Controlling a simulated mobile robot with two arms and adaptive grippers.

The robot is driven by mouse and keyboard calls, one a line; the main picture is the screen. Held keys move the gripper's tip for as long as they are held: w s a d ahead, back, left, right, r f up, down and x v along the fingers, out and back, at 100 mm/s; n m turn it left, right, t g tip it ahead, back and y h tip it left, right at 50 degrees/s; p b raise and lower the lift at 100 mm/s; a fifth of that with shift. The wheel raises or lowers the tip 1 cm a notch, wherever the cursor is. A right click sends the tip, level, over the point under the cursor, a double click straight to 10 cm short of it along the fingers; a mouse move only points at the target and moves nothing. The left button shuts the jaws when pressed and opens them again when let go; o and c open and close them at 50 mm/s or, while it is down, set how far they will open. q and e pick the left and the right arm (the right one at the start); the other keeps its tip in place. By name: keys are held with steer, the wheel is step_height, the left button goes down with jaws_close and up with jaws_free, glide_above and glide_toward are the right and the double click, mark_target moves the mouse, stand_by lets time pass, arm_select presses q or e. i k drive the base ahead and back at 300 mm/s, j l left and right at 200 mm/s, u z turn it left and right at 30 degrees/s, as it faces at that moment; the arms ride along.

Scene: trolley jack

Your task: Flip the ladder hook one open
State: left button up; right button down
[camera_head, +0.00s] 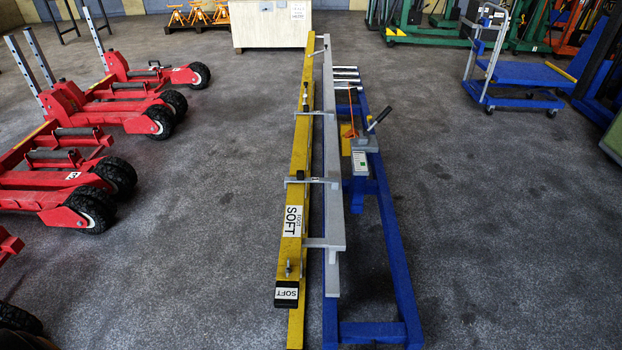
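A long yellow beam (298,150) labelled "SOFT" runs away from me through the middle of the head view. A grey rail (331,140) lies along its right side, joined by several grey cross brackets (318,182). Small upright hook-like or latch parts stand on the beam, one near its front end (288,268) and one farther back (305,100). I cannot tell which part is ladder hook one, or whether it is open or closed. Neither of my grippers is in view.
A blue frame (395,255) with a grey box (360,165) and black-handled lever lies just right of the rail. Red wheeled jacks (125,110) stand at left. A blue trolley (520,75) stands at back right, a pale crate (270,25) at the back.

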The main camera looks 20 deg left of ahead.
mark_target(334, 181)
steer(key=j+z, duration=0.1)
steer(key=z, duration=0.35)
steer(key=j+z, duration=0.25)
steer(key=j, duration=0.2)
steer(key=j+z, duration=0.25)
steer(key=j, duration=0.2)
steer(key=k+j+z, duration=0.25)
steer(key=j, duration=0.2)
steer(key=j+z, duration=0.2)
steer(key=j, duration=0.25)
steer(key=k+j, duration=0.15)
steer(key=j, duration=0.2)
steer(key=k+j, duration=0.1)
steer(key=j, duration=0.3)
steer(key=k+j+z, duration=0.1)
steer(key=j, duration=0.25)
steer(key=k+j, duration=0.2)
steer(key=j, duration=0.2)
steer(key=k+j, duration=0.15)
steer(key=j, duration=0.2)
steer(key=k+j, duration=0.15)
steer(key=j, duration=0.2)
steer(key=k+j+z, duration=0.1)
steer(key=j, duration=0.3)
